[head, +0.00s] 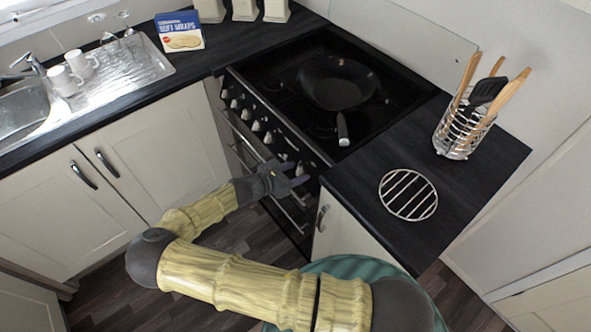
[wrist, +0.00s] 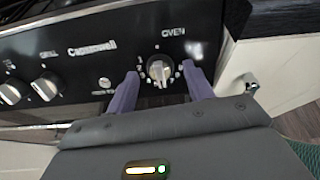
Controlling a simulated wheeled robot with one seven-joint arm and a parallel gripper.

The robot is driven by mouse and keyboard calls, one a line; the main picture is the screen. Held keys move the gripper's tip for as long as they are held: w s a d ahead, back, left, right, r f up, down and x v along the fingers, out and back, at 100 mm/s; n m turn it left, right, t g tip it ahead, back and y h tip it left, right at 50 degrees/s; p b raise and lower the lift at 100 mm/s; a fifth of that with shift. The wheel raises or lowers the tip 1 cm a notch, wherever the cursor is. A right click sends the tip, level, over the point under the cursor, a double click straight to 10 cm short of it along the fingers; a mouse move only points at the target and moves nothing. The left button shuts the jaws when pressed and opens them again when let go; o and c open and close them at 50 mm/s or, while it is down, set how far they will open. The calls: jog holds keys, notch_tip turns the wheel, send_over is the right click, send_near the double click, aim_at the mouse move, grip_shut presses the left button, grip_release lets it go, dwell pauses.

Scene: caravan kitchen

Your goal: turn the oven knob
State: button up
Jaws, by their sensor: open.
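The oven knob (wrist: 160,68) is a round, light-coloured dial below the word OVEN on the black control panel (wrist: 100,45) in the wrist view. My gripper (wrist: 162,82) is open, with one purple finger on each side of the knob. Gaps show between the fingers and the knob, so it is not held.
Several other knobs (head: 257,126) line the panel to the left; a grill knob (wrist: 46,88) is nearest in the wrist view. A pan (head: 335,82) sits on the hob. The right worktop holds a round trivet (head: 408,195) and utensil holder (head: 462,135).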

jog(key=shift+w+d+f, duration=0.25)
jog(key=shift+w+d, duration=0.05)
jog(key=shift+d, duration=0.2)
jog(key=c, duration=0.9)
jog(key=shift+a, duration=0.1)
jog(key=shift+c, duration=0.2)
